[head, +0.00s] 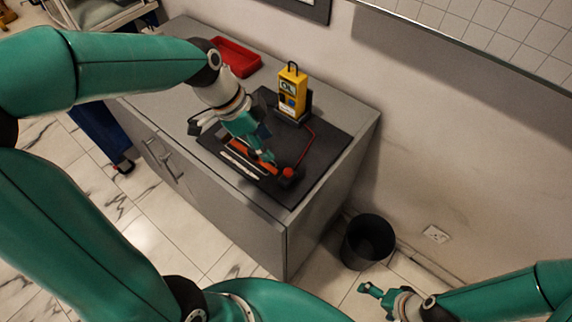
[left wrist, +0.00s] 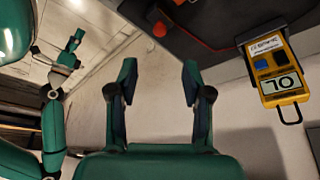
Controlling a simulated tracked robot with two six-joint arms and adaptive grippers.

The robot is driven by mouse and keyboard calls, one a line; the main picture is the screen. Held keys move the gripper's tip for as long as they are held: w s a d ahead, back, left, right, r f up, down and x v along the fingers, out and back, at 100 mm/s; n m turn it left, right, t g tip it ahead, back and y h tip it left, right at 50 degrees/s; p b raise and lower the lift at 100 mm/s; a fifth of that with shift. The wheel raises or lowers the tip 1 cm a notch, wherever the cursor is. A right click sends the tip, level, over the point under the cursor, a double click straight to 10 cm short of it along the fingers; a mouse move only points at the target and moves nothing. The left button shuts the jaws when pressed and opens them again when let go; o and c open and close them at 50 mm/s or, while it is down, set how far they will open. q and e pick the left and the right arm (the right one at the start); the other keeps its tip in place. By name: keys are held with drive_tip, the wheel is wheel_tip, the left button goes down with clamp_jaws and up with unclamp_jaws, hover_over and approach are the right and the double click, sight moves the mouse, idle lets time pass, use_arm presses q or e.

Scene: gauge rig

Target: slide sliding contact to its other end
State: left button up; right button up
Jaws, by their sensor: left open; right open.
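The sliding contact, a dark block with a red knob (head: 288,172), is at the right, near end of an orange-red bar (head: 236,146) on a black mat (head: 320,160). The bar is partly hidden by my left gripper. In the left wrist view the red knob (left wrist: 159,29) shows at the top, ahead of the fingertips and between their lines. My left gripper (head: 266,152) is open above the bar, left of the knob; its two fingers also show apart and empty in the left wrist view (left wrist: 157,78). My right gripper (head: 371,290) is open and empty, low over the floor.
A yellow meter (head: 292,92) stands behind the bar; its display reads OL, upside down, in the left wrist view (left wrist: 282,85). A red lead (head: 305,148) runs near the knob. A red tray (head: 236,57) is at the back left. A black bin (head: 368,241) stands on the floor.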

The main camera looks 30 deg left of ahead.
sight(287, 170)
use_arm(q)
drive_tip(key=x, duration=1.1)
drive_tip(key=shift+d+f, duration=0.1)
drive_tip(key=shift+f, duration=0.2)
drive_tip(key=shift+w, duration=0.1)
clamp_jaws()
